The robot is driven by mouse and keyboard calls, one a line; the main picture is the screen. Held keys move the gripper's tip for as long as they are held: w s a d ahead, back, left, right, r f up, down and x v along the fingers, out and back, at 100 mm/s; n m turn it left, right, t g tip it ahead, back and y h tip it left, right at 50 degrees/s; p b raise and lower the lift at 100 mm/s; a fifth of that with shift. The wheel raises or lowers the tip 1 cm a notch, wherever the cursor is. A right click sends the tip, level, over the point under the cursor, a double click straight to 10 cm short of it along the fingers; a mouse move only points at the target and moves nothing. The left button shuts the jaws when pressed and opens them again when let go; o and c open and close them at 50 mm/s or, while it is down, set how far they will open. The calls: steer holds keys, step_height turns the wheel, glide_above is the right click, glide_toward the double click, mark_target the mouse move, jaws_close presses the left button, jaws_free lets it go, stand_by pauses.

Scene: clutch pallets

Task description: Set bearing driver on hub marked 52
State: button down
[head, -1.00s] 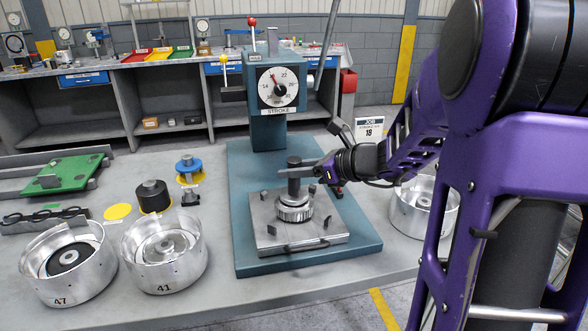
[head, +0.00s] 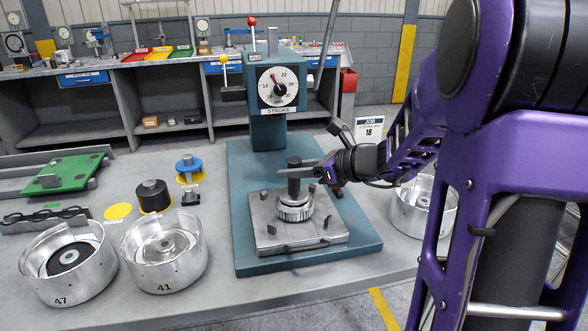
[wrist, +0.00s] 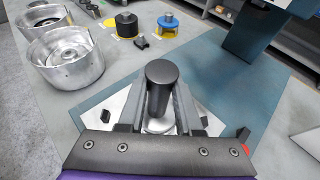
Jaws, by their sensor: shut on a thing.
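The bearing driver, a dark cylinder with a round top (head: 294,187), stands upright over a silver toothed hub (head: 295,212) on the press's steel plate. My gripper (head: 300,172) is shut on the driver near its top, reaching in from the right. In the wrist view the driver (wrist: 162,75) is between both fingers (wrist: 162,105). The driver's lower end appears to meet the hub, but I cannot tell if it is fully seated. No number 52 is readable on this hub.
The teal press (head: 268,130) with its dial stands behind. Drums marked 47 (head: 85,285) and 41 (head: 180,280) stand left; another drum (head: 408,218) stands right. A black cylinder (head: 154,197), a blue-topped piece (head: 188,164) and a green board (head: 60,174) lie further back left.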

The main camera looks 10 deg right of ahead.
steer(key=shift+f, duration=0.1)
stand_by(0.3)
steer(key=c, duration=0.6)
jaws_free()
steer(key=shift+o, duration=0.5)
steer(key=shift+f, duration=0.1)
step_height(320, 180, up, 9)
steer(key=p, duration=0.7)
steer(key=shift+p, duration=0.35)
